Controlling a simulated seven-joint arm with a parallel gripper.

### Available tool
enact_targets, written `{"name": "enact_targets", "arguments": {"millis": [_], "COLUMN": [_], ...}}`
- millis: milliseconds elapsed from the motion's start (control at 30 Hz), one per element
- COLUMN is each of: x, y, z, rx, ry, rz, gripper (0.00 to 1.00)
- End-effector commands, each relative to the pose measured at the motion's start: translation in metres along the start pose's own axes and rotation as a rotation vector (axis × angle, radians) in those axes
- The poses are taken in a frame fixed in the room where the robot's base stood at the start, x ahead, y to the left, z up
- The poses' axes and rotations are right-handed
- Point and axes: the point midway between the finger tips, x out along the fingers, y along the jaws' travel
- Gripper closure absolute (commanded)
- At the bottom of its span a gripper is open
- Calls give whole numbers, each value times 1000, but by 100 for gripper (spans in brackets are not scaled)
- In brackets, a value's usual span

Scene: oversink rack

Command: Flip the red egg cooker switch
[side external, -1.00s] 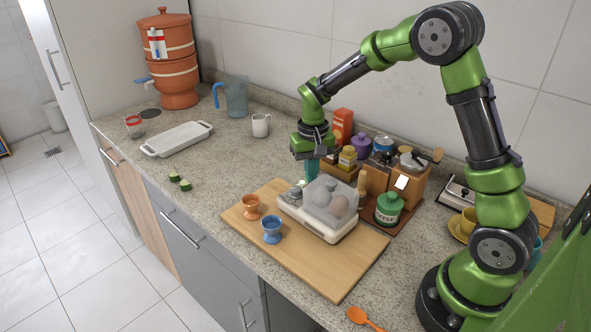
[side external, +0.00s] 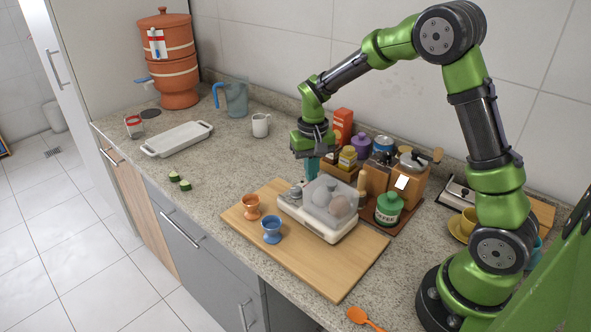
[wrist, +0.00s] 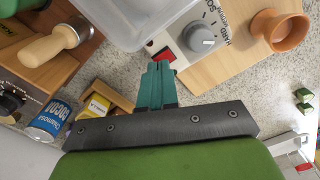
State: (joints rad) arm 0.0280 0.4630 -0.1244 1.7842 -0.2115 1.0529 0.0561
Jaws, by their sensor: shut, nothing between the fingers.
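The white egg cooker (side external: 310,222) stands on a wooden board, with eggs under its clear lid (side external: 333,201). In the wrist view, its control end (wrist: 180,38) shows a grey dial (wrist: 203,40) and the red switch (wrist: 163,55). My gripper (side external: 312,178) is shut and empty, pointing down at the cooker's back end. In the wrist view, its teal fingertips (wrist: 160,66) are right at the red switch and partly cover it. I cannot tell whether they touch it or which way it is set. The switch is not distinguishable in the side view.
The wooden board (side external: 330,280) also holds an orange egg cup (side external: 251,206) and a blue one (side external: 271,229). Jars and boxes, including a green-lidded jar (side external: 388,208), crowd behind the cooker. The counter left of the board is mostly clear, with cucumber pieces (side external: 180,181).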

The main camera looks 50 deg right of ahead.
Motion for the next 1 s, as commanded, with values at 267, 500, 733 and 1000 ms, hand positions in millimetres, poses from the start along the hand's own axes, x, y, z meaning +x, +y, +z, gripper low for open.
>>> {"name": "enact_targets", "arguments": {"millis": [267,500,733,1000], "x": [-24,-43,-55,-55], "y": [0,0,0,0], "z": [-1,-1,0,0], "rx": [0,-1,1,0], "ry": [4,4,2,2], "rz": [-1,-1,0,0], "gripper": [100,100,100,100]}}
